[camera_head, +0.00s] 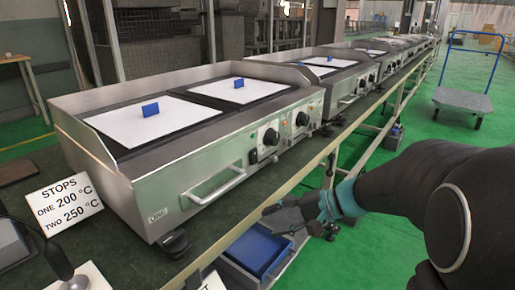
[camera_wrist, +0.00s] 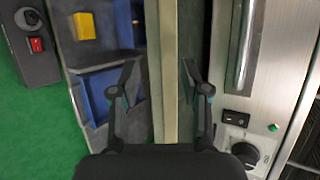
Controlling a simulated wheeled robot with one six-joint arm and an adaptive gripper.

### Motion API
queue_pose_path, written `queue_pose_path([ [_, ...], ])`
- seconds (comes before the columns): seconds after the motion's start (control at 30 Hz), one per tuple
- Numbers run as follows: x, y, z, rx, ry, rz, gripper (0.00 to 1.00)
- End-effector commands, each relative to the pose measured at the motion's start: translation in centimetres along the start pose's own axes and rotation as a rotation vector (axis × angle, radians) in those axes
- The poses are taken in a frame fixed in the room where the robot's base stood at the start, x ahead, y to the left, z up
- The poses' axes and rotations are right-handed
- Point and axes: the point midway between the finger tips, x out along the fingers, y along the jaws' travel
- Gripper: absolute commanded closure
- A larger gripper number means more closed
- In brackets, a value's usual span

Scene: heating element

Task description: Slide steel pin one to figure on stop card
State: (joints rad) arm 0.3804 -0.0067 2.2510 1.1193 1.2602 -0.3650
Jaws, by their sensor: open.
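The stop card (camera_head: 64,206) stands at the left of the bench and reads ONE 200 °C, TWO 250 °C. The near steel griddle (camera_head: 190,150) has two black knobs, the left one (camera_head: 271,137) and the right one (camera_head: 302,118). One knob (camera_wrist: 235,147) also shows in the wrist view, below a black rocker switch (camera_wrist: 237,117). I cannot make out steel pin one in either view. My gripper (camera_head: 293,212) is beside the bench's front edge, in front of the griddle. In the wrist view its fingers (camera_wrist: 158,80) are apart and empty, over the bench edge.
A blue bin (camera_head: 258,250) sits low under the bench edge; it also shows in the wrist view (camera_wrist: 104,92), near a yellow block (camera_wrist: 84,26). A bar handle (camera_head: 215,188) sticks out from the griddle front. More griddles line the bench. A trolley (camera_head: 462,98) stands on green floor.

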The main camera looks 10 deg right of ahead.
Motion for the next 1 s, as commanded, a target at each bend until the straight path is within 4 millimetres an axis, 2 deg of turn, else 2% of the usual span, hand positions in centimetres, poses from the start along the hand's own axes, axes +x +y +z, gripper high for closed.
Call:
queue_pose_path([
  [0.03, -0.7, -0.9, -2.0, 0.048, 0.009, -0.073, 0.54],
  [0.17, -2.5, -2.4, -7.0, 0.137, 0.056, -0.270, 0.54],
  [0.3, -5.0, -2.8, -12.0, 0.205, 0.127, -0.451, 0.54],
  [0.4, -6.6, -2.6, -14.7, 0.235, 0.174, -0.544, 0.54],
  [0.5, -7.7, -2.3, -16.5, 0.252, 0.210, -0.603, 0.54],
  [0.67, -8.1, -2.3, -17.6, 0.260, 0.231, -0.640, 0.54],
  [0.77, -7.3, -2.9, -17.9, 0.259, 0.230, -0.640, 0.54],
  [1.0, -4.0, -5.3, -18.9, 0.258, 0.227, -0.638, 0.54],
])
